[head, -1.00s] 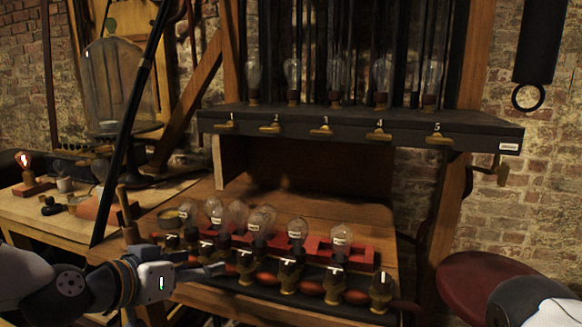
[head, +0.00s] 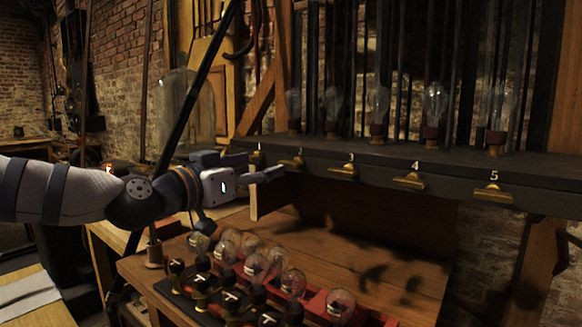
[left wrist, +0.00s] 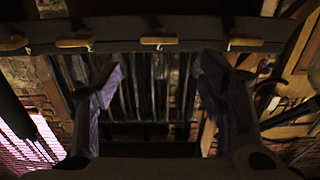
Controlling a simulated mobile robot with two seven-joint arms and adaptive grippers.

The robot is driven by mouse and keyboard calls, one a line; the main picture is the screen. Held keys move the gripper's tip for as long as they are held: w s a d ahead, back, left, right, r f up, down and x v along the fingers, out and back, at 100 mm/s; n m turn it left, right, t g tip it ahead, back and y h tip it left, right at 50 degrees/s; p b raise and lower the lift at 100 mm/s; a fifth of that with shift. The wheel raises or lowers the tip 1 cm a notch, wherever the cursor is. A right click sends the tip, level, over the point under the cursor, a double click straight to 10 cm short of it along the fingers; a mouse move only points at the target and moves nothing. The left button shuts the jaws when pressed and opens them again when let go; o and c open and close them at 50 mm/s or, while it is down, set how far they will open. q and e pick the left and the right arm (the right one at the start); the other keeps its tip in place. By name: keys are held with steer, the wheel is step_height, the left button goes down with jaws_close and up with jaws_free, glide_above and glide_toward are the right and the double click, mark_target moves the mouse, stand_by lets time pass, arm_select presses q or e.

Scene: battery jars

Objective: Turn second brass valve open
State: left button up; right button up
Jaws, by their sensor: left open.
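The second brass valve (head: 293,162) is a small brass lever under the label 2 on the front of the dark shelf. My left gripper (head: 268,174) is raised at shelf height, just left of and slightly below that valve in the head view; I cannot tell whether it touches. In the left wrist view its two fingers (left wrist: 158,78) are spread apart with nothing between them. A brass valve (left wrist: 158,41) lies ahead, centred above the gap; its number is not readable there. My right gripper is out of view.
Other valves line the dark shelf (head: 380,180): valve 1 (head: 257,157), valve 3 (head: 344,171), valve 4 (head: 410,182) and valve 5 (head: 494,194). Glass bulbs stand above. Several glass jars (head: 293,283) sit on the wooden bench below. A glass dome (head: 188,105) stands behind my left arm.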

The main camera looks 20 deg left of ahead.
mark_target(287, 163)
arm_select(q)
steer(key=x, duration=0.5)
steer(key=f+b+x, duration=0.1)
steer(key=x, duration=0.2)
steer(key=shift+w+d+r, duration=0.2)
steer(key=shift+w+d, duration=0.05)
steer(key=shift+w, duration=0.2)
steer(key=c, duration=1.2)
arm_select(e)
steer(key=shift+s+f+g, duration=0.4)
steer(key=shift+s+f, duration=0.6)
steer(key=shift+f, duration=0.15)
